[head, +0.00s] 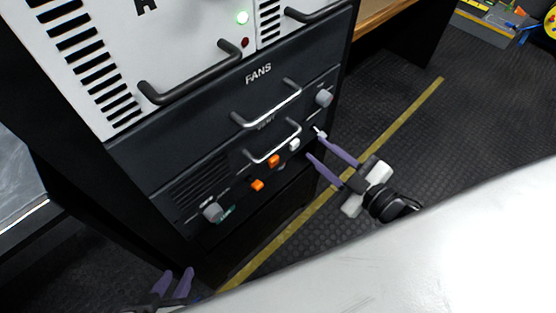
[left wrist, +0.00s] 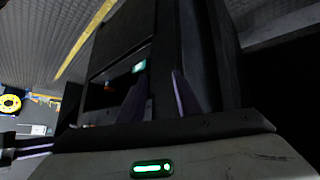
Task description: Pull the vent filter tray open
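The black rack carries a panel marked FANS with a silver bar handle (head: 268,104). Below it is the vent panel (head: 200,185), with slots at its left and a second silver handle (head: 272,146); its small label is partly hidden by the upper handle. The panel looks flush with the rack. My right gripper (head: 314,143) has its purple fingers apart, by the right end of the vent panel, with nothing visible between them. My left gripper (head: 177,276) is low in front of the rack, away from the handles. Its fingers also stand apart in the left wrist view (left wrist: 156,88).
Two orange latches (head: 273,161) (head: 257,184), a white knob (head: 294,144) and grey knobs (head: 324,97) (head: 213,212) sit around the vent area. Dark handles (head: 190,75) are above. A yellow line (head: 400,118) crosses the open floor at right.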

